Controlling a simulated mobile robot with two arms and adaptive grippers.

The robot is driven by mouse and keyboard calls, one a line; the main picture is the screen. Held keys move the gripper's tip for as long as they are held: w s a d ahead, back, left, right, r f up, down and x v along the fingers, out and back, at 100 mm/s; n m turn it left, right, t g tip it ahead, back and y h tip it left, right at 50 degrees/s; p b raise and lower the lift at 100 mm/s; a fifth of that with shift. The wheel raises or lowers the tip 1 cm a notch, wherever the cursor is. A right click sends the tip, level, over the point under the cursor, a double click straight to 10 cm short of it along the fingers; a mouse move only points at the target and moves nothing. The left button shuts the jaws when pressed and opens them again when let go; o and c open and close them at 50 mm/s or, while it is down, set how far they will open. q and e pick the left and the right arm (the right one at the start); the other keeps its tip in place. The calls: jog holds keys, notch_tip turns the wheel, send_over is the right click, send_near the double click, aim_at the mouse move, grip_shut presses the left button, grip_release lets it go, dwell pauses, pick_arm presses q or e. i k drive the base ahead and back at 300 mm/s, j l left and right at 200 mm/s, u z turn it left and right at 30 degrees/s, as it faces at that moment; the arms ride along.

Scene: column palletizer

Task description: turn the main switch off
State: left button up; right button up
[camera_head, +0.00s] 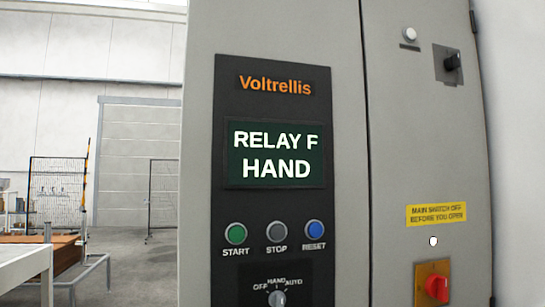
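The main switch, a red rotary knob (437,288) on a yellow and red plate (425,272), sits low on the right cabinet door, at the bottom edge of the head view. The plate's lower part is cut off, and I cannot tell which way the knob is turned. A small white round spot (433,241) is just above it. A yellow label (436,214) above that reads "MAIN SWITCH OFF BEFORE YOU OPEN". Neither of my grippers is in view.
A black panel carries a screen (276,155) reading "RELAY F HAND", START (236,233), STOP (276,230) and RESET (315,230) buttons, and an OFF/HAND/AUTO selector (277,298). A black knob (452,62) is at upper right. A pale table (25,270) stands at left.

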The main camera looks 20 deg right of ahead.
aim_at(436, 285)
jog(key=z, duration=1.5)
